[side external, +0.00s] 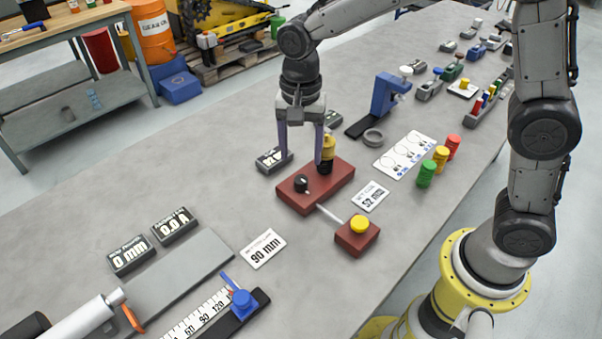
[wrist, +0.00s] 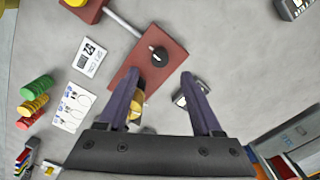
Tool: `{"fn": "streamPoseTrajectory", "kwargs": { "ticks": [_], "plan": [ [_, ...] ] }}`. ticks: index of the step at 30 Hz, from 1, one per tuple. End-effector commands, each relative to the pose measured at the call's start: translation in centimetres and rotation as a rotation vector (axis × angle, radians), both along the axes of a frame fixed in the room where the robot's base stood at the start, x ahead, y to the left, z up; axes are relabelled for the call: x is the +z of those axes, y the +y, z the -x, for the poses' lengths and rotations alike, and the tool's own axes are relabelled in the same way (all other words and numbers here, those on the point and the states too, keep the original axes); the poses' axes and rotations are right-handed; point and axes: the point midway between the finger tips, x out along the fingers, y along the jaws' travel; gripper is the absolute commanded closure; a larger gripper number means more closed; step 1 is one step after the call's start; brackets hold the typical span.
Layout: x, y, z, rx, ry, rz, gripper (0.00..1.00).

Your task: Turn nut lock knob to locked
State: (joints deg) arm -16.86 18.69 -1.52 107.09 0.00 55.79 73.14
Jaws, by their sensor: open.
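A small black knob (side external: 301,183) with a white mark stands on a dark red block (side external: 338,180); it shows in the wrist view (wrist: 158,56) too. I take it for the nut lock knob; its locked or unlocked setting cannot be read. A yellow and black cylinder (side external: 328,148) stands at the block's far end, partly hidden behind a finger in the wrist view (wrist: 136,106). My gripper (side external: 302,160) is open and empty, fingers pointing down, above and behind the knob. In the wrist view my fingertips (wrist: 162,80) are apart, with the knob just beyond them.
A rod joins the block to a smaller red box (side external: 357,237) with a yellow button (side external: 359,224). A dark display box (side external: 270,160) stands close to the left finger. Green, yellow and red stacks (side external: 440,156) stand to the right. Bare table lies left of the block.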

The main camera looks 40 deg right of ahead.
Motion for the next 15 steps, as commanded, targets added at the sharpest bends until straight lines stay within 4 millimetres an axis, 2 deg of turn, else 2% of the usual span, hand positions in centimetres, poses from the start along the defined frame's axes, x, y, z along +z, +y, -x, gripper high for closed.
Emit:
{"fn": "streamPoseTrajectory", "kwargs": {
  "ticks": [1, 6, 10, 15],
  "plan": [
    [-1.1, 0.0, 0.1, 0.000, 0.005, 0.001, 0.33],
    [-4.1, -0.1, 0.1, 0.000, 0.005, 0.002, 0.33],
    [-5.8, 0.0, 0.1, 0.000, 0.003, 0.001, 0.33],
    [-6.9, 0.0, 0.0, 0.000, 0.001, 0.001, 0.33]
  ]
}}
